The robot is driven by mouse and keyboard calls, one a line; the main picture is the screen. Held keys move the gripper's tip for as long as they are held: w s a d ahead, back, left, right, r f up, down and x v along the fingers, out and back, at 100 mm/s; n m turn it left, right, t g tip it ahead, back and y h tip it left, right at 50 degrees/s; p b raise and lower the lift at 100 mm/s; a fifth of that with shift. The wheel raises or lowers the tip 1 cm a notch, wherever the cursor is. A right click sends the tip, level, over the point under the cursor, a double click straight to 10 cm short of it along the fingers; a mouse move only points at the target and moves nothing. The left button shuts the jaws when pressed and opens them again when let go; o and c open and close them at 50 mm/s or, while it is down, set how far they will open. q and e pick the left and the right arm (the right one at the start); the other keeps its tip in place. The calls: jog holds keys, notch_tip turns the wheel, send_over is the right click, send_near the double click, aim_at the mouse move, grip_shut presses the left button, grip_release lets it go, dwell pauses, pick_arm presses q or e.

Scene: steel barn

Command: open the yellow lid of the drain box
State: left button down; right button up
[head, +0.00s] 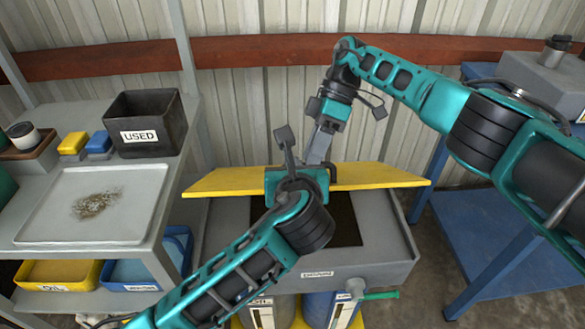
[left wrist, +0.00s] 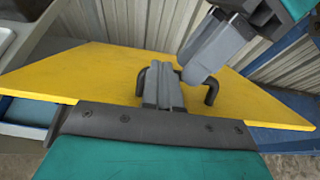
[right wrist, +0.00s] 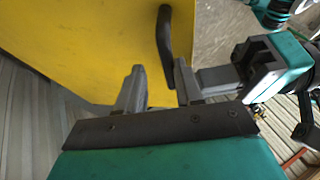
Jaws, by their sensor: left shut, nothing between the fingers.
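The yellow lid (head: 390,176) of the grey drain box (head: 385,262) is raised and tilted, and the dark inside (head: 346,225) of the box shows below it. The lid fills much of the left wrist view (left wrist: 100,75) and right wrist view (right wrist: 70,35). Its black handle (left wrist: 211,91) also shows in the right wrist view (right wrist: 165,35). My left gripper (left wrist: 163,82) is shut and empty, close to the handle; in the head view its wrist hides its fingers. My right gripper (right wrist: 158,82) is open above the lid, its fingers apart near the handle's end.
On the left a bench holds a grey tray (head: 35,222) with debris and a black bin (head: 160,140) marked USED. Yellow and blue bins sit below. A blue table (head: 490,235) stands at right. The corrugated wall with a brown rail is close behind the lid.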

pick_arm(q)
jog(key=shift+f, duration=0.2)
pick_arm(e)
jog(key=shift+o, duration=0.7)
jog(key=shift+r, duration=0.1)
